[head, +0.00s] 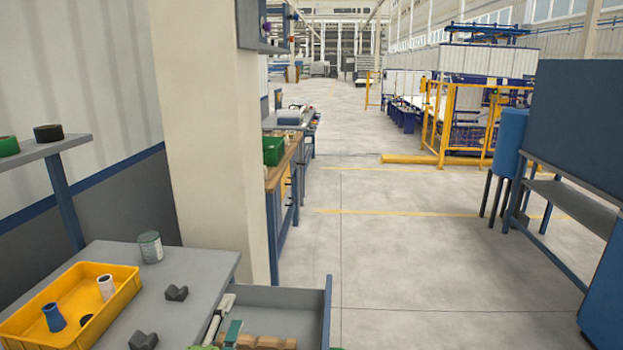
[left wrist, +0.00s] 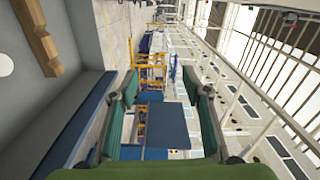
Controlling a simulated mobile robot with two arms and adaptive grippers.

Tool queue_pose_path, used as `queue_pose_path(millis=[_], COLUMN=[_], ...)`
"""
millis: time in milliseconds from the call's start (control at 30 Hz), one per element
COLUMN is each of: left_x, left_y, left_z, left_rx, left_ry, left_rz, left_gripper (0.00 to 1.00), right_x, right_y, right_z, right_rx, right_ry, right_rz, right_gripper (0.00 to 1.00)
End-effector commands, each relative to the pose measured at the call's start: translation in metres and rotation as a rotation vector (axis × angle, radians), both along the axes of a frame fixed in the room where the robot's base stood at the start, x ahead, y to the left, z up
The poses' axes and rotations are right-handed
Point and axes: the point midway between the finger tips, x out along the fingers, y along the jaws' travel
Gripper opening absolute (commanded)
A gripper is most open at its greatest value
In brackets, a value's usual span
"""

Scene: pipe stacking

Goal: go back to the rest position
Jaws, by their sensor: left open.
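My left gripper (head: 226,322) is low in the head view, over the open drawer beside the grey table. In the left wrist view its two green-padded fingers (left wrist: 160,88) stand apart with nothing between them. A blue pipe piece (head: 54,317) and a white pipe piece (head: 106,288) stand in the yellow tray (head: 128,276) on the table, away from this gripper. My right gripper is not in view.
The open drawer (head: 328,312) holds wooden pieces (head: 262,342). A pillar (head: 205,130) rises behind. Open floor (head: 400,255) lies to the right, before a blue bench (head: 575,200).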

Motion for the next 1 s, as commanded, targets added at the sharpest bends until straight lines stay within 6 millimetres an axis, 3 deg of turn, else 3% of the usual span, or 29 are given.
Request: queue_pose_path(millis=[33,100,200,300,500,800,833,1000], left_x=[-0.022,-0.054,-0.108,-0.161,-0.243,-0.338,-0.344,-0.330], left_y=[0.015,0.034,0.049,0.054,0.050,0.036,0.035,0.034], left_z=[-0.029,-0.068,-0.118,-0.154,-0.191,-0.208,-0.210,-0.252], left_rx=[-0.147,-0.338,-0.563,-0.727,-0.917,-1.071,-1.079,-1.065], left_ry=[0.118,0.280,0.492,0.666,0.901,1.147,1.164,1.170], left_rz=[0.077,0.191,0.343,0.473,0.659,0.864,0.879,0.881], left_gripper=[0.44,0.44,0.44,0.44,0.44,0.44,0.44,0.44], right_x=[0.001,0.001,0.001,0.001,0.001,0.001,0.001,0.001], right_y=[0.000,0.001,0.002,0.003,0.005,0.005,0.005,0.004], right_z=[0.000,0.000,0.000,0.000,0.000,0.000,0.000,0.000], right_rx=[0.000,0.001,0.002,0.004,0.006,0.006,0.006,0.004], right_ry=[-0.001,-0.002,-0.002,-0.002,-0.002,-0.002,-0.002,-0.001], right_rz=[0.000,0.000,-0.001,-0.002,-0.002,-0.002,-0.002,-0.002], right_gripper=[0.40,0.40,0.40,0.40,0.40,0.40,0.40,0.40])
